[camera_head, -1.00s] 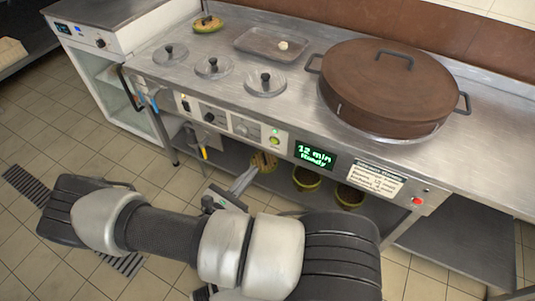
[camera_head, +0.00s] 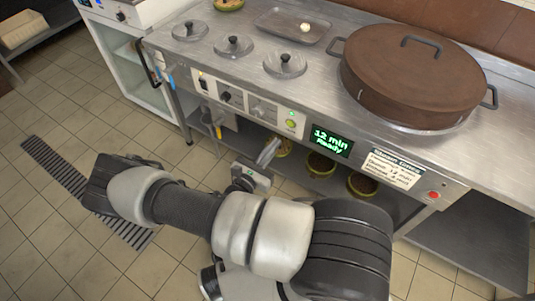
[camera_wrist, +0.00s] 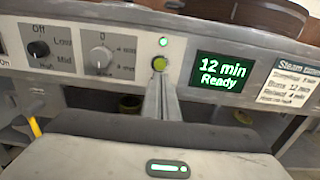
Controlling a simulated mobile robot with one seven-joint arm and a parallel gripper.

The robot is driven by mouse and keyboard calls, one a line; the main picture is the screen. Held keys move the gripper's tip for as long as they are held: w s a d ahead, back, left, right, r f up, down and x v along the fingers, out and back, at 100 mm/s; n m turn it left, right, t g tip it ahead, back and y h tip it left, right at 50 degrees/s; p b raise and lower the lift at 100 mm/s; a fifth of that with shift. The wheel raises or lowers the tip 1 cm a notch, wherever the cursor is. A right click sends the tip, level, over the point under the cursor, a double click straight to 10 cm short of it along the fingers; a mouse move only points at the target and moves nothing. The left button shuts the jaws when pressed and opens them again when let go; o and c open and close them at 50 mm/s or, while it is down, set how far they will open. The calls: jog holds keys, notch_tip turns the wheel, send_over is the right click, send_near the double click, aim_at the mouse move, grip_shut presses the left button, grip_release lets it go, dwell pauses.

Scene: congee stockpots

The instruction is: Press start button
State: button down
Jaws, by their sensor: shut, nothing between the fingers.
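The control panel shows a round green button (camera_head: 290,124), with a small green light just above it and a display (camera_head: 331,142) reading "12 min Ready" to its right. In the wrist view the button (camera_wrist: 160,63) looks yellow-green, and the display (camera_wrist: 221,72) shows the same text. My gripper (camera_head: 275,145) is shut and empty in front of the panel, just below and left of the button in the head view. In the wrist view its fingertips (camera_wrist: 160,80) point at the button and overlap its lower edge. I cannot tell whether they touch it.
Two knobs (camera_wrist: 101,60) (camera_wrist: 38,50) sit left of the button. A red button (camera_head: 433,194) and an instruction label (camera_head: 396,169) are to the right. A large brown lidded pot (camera_head: 415,80) stands on the counter. Several pots rest on the shelf below.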

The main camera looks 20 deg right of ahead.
aim_at(290, 124)
jog(key=b+x, duration=0.1)
jog(key=x, duration=0.6)
jog(key=shift+w+d+f, duration=0.1)
jog(key=shift+d, duration=0.05)
jog(key=shift+w+d, duration=0.25)
jog(key=shift+d, duration=0.05)
